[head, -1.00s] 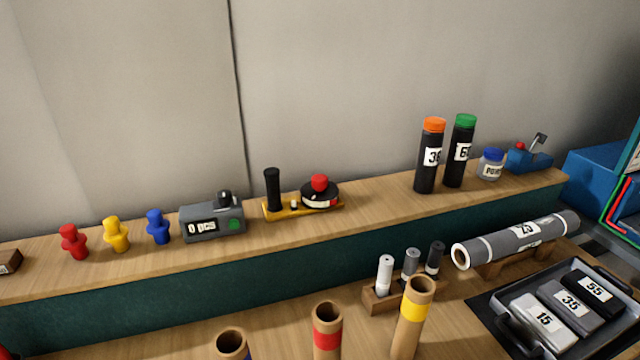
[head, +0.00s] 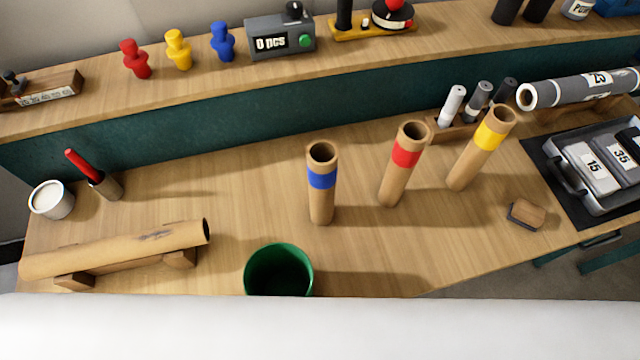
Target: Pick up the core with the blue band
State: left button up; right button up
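The core with the blue band (head: 321,203) is a brown cardboard tube standing upright on the wooden table, in the middle of the head view. Its open top faces up and its blue band sits below the rim. The core with the red band (head: 392,186) and the core with the yellow band (head: 466,169) stand to its right in a row, apart from it. Neither of my grippers shows in the head view.
A green bin (head: 279,270) stands in front of the blue-banded core. A brown tube (head: 120,249) lies on wooden cradles at left. A wooden block (head: 526,213) and a tray (head: 606,208) are at right. A raised shelf (head: 190,86) runs behind. Table between the blue-banded core and the cradle is clear.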

aim_at(322, 154)
jog(key=k+l+u, duration=0.2)
jog(key=l+u, duration=0.15)
jog(key=k+l+u, duration=0.25)
jog(key=l+u, duration=0.15)
jog(key=k+l+u, duration=0.35)
jog(key=i, duration=0.1)
